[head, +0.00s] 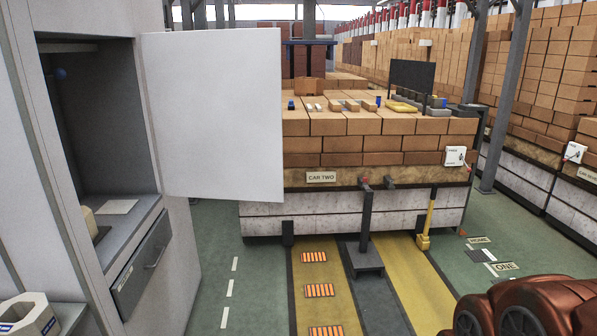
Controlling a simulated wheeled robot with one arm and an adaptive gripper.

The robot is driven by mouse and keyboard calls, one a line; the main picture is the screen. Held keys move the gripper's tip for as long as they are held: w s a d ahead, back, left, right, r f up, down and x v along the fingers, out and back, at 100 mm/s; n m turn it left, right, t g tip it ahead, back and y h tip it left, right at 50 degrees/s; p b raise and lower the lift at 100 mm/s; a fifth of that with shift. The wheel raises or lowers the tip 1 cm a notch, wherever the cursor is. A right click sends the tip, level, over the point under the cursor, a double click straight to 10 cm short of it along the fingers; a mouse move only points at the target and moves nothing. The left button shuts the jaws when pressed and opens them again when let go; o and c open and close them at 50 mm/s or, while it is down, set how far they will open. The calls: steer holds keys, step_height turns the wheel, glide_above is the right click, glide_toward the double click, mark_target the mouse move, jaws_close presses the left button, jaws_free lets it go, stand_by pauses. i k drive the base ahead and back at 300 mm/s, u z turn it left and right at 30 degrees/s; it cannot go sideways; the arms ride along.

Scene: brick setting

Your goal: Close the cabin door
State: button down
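The cabin door (215,118) is a flat white panel standing wide open at the left of the head view. It is hinged at the right edge of the cabin's dark opening (95,120) and swings out to the right, partly in front of the brick stack. My gripper is not in view. Brown rounded parts (530,308) show at the bottom right; I cannot tell from this frame what they belong to.
Below the opening is a grey drawer (142,265) with a handle. A brick-laden car (350,190) labelled CAR TWO stands behind the door. A lever post (366,225) and a yellow post (428,220) stand before it. Green floor (215,250) is clear beside the cabin.

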mark_target(215, 96)
steer(key=i, duration=1.9)
steer(key=u, duration=0.75)
steer(key=i, duration=0.5)
